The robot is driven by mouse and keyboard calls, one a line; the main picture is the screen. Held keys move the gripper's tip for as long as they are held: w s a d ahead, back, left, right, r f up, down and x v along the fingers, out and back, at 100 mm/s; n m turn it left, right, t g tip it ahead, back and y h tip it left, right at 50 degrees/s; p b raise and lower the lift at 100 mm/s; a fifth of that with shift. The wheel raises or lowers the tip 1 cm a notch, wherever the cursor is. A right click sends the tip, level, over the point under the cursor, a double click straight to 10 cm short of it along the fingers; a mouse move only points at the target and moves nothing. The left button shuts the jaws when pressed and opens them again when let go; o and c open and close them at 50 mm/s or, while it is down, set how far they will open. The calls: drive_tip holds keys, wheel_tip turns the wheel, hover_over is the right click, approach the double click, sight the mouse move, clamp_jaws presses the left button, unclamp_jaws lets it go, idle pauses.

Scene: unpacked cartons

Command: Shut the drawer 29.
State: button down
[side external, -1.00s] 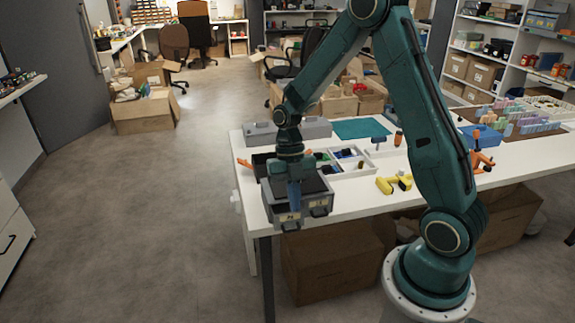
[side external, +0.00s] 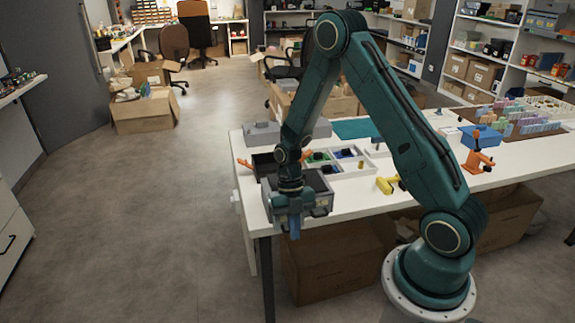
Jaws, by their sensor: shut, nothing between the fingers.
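The small grey drawer unit (side external: 322,190) stands at the front left corner of the white table, with a dark top. Its right-hand drawer front (side external: 320,207) shows with its handle. The left-hand drawer front is mostly hidden behind my gripper, and no number is readable, so I cannot tell which is drawer 29 or how far it stands out. My gripper (side external: 294,232) points down in front of the left part of the unit, its blue fingers shut and empty, with the tips below the tabletop edge. I cannot tell whether it touches the drawer front.
A black bin (side external: 264,165) stands behind the unit to the left, and a white divided tray (side external: 348,168) to the right. The floor left of the table is free.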

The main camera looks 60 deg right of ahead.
drive_tip(key=shift+w+d+f, duration=0.15)
drive_tip(key=shift+w+d, duration=0.25)
drive_tip(key=shift+w, duration=0.05)
drive_tip(key=shift+d, duration=0.1)
drive_tip(key=shift+w+d, duration=1.5)
drive_tip(key=shift+w, duration=0.1)
drive_tip(key=s+a+r, duration=0.1)
drive_tip(key=s+a, duration=0.2)
drive_tip(key=v, duration=1)
